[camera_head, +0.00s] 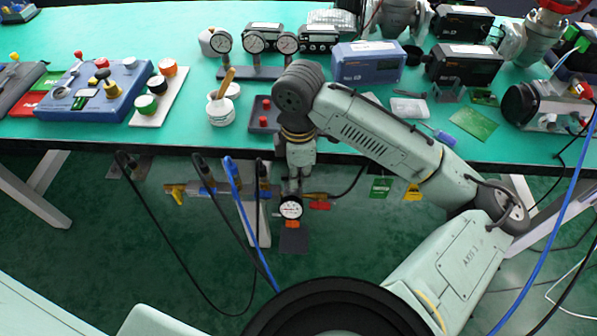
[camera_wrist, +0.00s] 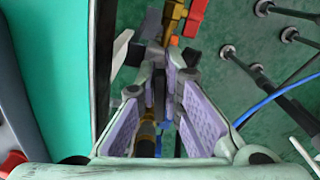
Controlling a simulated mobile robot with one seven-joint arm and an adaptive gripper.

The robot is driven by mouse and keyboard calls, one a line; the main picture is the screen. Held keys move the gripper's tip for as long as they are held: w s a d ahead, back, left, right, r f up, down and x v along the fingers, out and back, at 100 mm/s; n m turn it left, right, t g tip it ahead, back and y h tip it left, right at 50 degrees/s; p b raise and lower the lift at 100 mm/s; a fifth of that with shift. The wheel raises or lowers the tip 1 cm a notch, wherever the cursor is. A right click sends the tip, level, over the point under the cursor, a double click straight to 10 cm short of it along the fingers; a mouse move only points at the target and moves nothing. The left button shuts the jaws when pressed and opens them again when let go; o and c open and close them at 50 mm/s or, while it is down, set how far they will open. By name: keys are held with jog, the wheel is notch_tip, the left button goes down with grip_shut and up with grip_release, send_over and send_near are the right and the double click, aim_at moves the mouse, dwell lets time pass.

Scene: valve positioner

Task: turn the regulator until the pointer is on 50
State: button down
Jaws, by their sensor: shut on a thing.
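The regulator with its round white gauge (camera_head: 290,208) is below the front edge of the bench, on a line of fittings. A small orange part (camera_head: 292,224) shows just under the gauge. The pointer and scale are too small to read. My gripper (camera_head: 291,186) points down right above the gauge and is shut on the regulator's upper part, which the fingers mostly hide. In the wrist view, my gripper's purple-padded fingers (camera_wrist: 160,85) close around a dark part, with the tips close together. The gauge face cannot be made out there.
A yellow-handled valve (camera_head: 176,193) is left of the regulator, and a red handle (camera_head: 320,205) is right of it. Black and blue hoses (camera_head: 240,195) hang close by on the left. The bench edge (camera_head: 100,147) runs behind my gripper. Green and yellow tags (camera_head: 380,187) hang to the right.

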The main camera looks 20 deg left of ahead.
jog(key=c, duration=1.7)
grip_release()
notch_tip(320, 180, up, 12)
jog(key=shift+r, duration=0.1)
